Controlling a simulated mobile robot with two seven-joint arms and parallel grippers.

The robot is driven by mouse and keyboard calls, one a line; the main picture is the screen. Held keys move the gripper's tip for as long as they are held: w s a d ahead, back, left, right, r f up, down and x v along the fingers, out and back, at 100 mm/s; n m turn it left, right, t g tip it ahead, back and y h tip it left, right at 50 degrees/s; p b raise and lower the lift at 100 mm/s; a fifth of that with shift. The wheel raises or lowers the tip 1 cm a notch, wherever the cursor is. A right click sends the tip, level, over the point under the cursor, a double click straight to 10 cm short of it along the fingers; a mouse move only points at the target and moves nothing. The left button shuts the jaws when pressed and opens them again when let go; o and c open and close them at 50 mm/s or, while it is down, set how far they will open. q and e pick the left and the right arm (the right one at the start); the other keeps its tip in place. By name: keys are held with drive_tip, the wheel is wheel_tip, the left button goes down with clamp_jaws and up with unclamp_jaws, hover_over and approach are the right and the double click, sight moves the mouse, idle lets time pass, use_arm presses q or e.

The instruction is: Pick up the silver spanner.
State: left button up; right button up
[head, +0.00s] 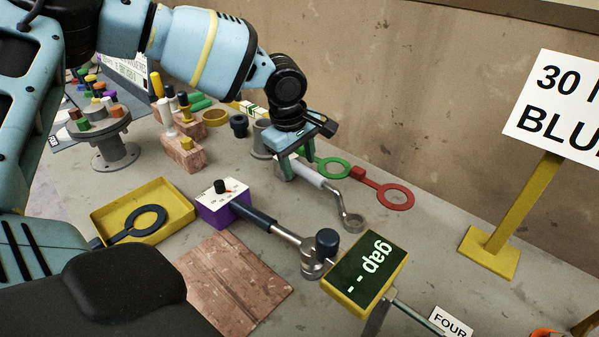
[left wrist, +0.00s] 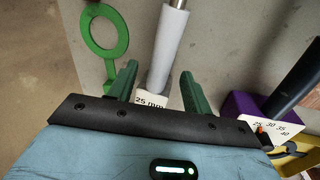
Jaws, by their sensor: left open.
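The silver spanner (head: 335,193) lies on the grey bench in the middle of the head view, with its ring end toward the lower right and a pale grey sleeve on its handle. My left gripper (head: 296,167) is open at the handle end and hides part of it. In the left wrist view, the spanner's pale handle (left wrist: 167,50) runs up between the two green fingers of the left gripper (left wrist: 160,85), with space on both sides. A white "25 mm" label (left wrist: 151,101) shows at its near end. I cannot tell the finger height above the bench. My right gripper is not in view.
A green ring tool (head: 332,166) and a red one (head: 392,194) lie behind the spanner. A dark-handled wrench (head: 285,236) with a purple-sided box (head: 222,206) lies in front. A gap display (head: 367,270) and a yellow-based sign (head: 490,252) stand to the right.

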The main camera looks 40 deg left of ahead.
sight(300, 165)
use_arm(q)
drive_tip(key=f, duration=0.3)
drive_tip(key=shift+w+f, duration=0.1)
drive_tip(key=shift+w, duration=0.3)
clamp_jaws()
